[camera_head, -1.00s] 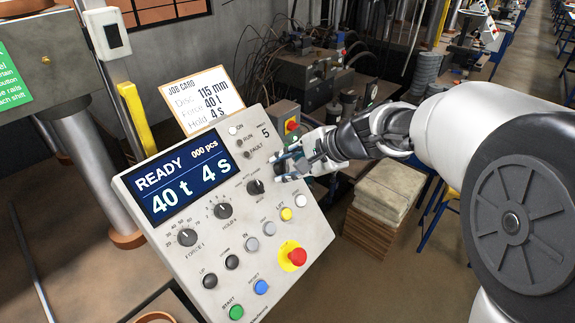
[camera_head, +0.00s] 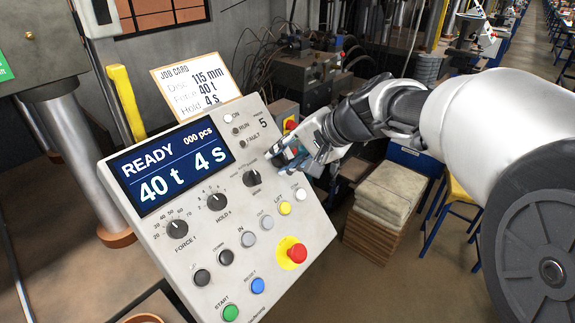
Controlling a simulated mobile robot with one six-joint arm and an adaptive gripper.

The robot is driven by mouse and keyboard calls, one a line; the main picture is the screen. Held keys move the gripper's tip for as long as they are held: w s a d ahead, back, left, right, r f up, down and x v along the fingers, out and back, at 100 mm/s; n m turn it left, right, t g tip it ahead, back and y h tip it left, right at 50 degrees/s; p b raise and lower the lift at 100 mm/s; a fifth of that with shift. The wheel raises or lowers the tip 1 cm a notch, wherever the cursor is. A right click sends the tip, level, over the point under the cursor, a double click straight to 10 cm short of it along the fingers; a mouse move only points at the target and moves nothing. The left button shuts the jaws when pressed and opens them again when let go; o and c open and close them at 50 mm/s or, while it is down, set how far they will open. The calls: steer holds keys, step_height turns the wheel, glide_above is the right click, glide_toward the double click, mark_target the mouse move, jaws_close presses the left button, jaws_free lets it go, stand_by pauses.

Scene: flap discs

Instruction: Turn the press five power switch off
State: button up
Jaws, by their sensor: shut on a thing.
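The press five control panel (camera_head: 215,271) is a tilted light-grey console, marked with a 5 at its upper right. Its display (camera_head: 172,165) is lit and reads READY, 000 pcs, 40 t, 4 s. The white ON lamp (camera_head: 228,118) looks bright. My gripper (camera_head: 279,157) is at the panel's upper right edge, below the 5 and above right of a black selector knob (camera_head: 253,178). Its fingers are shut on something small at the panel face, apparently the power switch. The fingers hide the switch, so its position cannot be read.
A red emergency stop (camera_head: 297,252) on a yellow ring, a yellow LIFT button (camera_head: 285,208) and several other buttons lie below my gripper. A job card (camera_head: 196,85) stands behind the panel.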

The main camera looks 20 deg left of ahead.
steer(key=n+b, duration=0.3)
steer(key=shift+f, duration=0.15)
steer(key=shift+n+b, duration=1.05)
steer(key=shift+n, duration=0.65)
steer(key=o, duration=1)
steer(key=shift+o, duration=0.2)
steer(key=v, duration=1.2)
steer(key=shift+s, duration=0.2)
